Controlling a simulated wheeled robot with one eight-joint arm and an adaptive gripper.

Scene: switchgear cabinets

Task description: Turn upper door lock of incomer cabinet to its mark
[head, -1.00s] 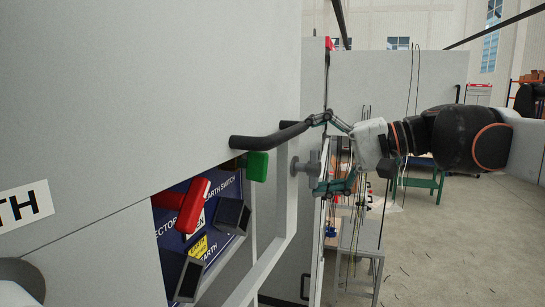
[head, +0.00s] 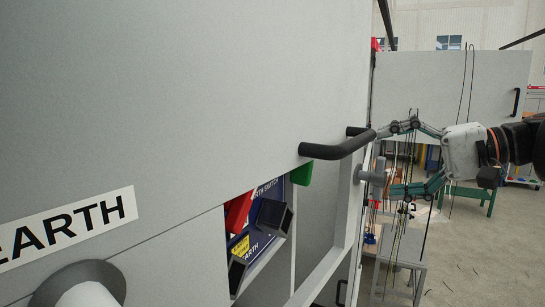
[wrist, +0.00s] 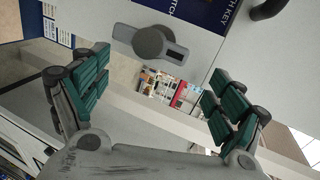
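A grey door lock (head: 372,177) with a round hub stands out from the edge of the grey cabinet door (head: 345,215). In the wrist view the lock (wrist: 150,42) shows its round hub and a flat bar pointing right and slightly down. My gripper (head: 386,162) is open, its green-padded fingers spread above and below the lock in the head view. In the wrist view the gripper (wrist: 158,92) has empty space between its fingers, and the lock lies beyond them, apart from both. I cannot make out a clear mark for the lock.
A black bar handle (head: 338,150) juts out by the upper fingertip. A red handle (head: 238,212), a green block (head: 302,174) and dark blocks sit in the panel opening at lower left. A grey stand (head: 400,262) and open floor lie behind the arm.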

